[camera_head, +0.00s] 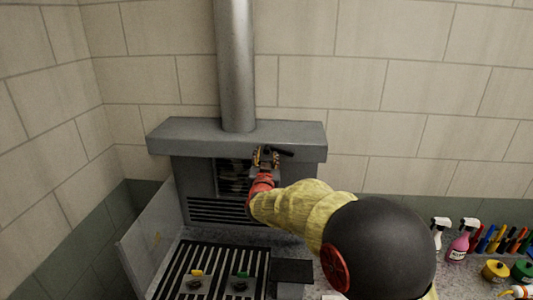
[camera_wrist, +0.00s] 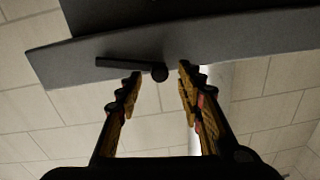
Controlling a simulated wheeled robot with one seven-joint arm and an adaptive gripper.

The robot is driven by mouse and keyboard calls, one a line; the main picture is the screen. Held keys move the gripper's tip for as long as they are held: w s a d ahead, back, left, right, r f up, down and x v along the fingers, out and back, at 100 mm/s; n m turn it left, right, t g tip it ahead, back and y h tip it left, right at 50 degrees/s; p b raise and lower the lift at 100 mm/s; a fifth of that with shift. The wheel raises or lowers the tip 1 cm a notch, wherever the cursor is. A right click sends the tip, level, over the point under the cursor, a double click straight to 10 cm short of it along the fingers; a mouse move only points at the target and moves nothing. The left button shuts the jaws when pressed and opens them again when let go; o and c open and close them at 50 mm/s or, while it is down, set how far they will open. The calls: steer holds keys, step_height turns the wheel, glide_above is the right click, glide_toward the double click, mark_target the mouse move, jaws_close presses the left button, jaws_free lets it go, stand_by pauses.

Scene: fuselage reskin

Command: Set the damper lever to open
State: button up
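The damper lever (camera_wrist: 125,64) is a dark bar with a round knob (camera_wrist: 160,73) at its right end, on the grey hood in the wrist view. It also shows as a short dark bar (camera_head: 285,152) under the hood's front in the head view. My gripper (camera_wrist: 161,78) is open, its two fingers on either side of the knob in the picture. I cannot tell whether they touch it. In the head view my gripper (camera_head: 266,157) is at the lever's left end, partly covering it. No open or shut mark is readable.
The grey hood (camera_head: 180,135) has a metal flue pipe (camera_head: 237,65) above. Below are a slotted grate (camera_head: 205,270) and a side panel (camera_head: 148,235). Spray bottles (camera_head: 459,241) and coloured markers stand at the right. The block wall (camera_head: 420,85) is behind.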

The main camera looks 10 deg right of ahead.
steer(key=shift+x, duration=0.95)
steer(key=shift+c, duration=1.2)
jaws_close()
